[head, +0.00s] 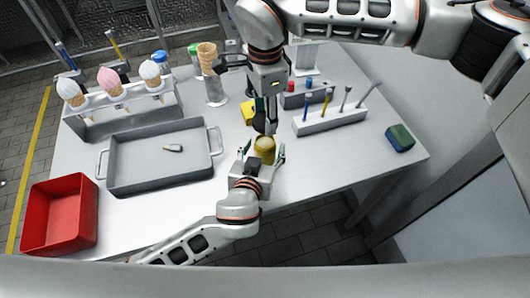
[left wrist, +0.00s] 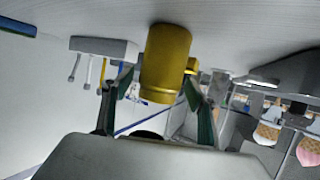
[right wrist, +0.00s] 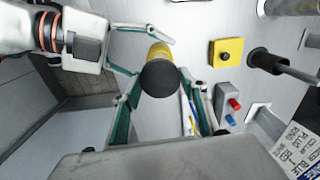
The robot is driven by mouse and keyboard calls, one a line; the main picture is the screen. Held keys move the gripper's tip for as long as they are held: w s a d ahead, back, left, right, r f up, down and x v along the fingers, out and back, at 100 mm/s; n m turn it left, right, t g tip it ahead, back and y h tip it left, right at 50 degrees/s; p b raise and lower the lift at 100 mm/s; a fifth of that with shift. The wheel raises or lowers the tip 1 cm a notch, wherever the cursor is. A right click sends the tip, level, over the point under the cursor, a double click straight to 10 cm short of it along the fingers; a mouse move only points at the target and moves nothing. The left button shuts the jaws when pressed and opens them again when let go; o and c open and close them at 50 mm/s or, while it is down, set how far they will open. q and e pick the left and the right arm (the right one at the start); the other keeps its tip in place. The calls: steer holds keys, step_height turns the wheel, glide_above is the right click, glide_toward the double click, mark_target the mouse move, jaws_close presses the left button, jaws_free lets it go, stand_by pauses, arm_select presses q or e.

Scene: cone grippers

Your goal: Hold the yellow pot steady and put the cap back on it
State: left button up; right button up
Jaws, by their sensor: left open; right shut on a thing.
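The yellow pot (head: 264,148) stands upright near the table's front edge. In the left wrist view the pot (left wrist: 166,62) is between my left gripper's spread fingers (left wrist: 160,80), with gaps visible. My left gripper (head: 265,157) is open around it. My right gripper (head: 266,126) points down from above the pot. In the right wrist view a dark round cap (right wrist: 160,79) is between its fingertips, in front of the pot (right wrist: 159,52), hiding most of it. The cap is hard to make out in the head view, and its height above the pot is unclear.
A yellow box with a black button (right wrist: 226,52) stands just behind the pot. A grey tray (head: 118,182) lies to the left, a tool rack (head: 330,122) to the right, and a green-blue block (head: 399,138) farther right.

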arm_select(q)
steer(key=shift+x, duration=0.8)
jaws_close()
arm_select(e)
glide_above(265, 145)
steer(key=shift+w+f, duration=0.2)
steer(key=shift+f, duration=2.3)
steer(key=shift+a+f, duration=0.1)
steer(key=shift+f, duration=0.8)
steer(key=shift+f, duration=0.45)
steer(key=shift+s+f, duration=0.1)
steer(key=shift+f, duration=0.3)
steer(key=shift+c, duration=0.7)
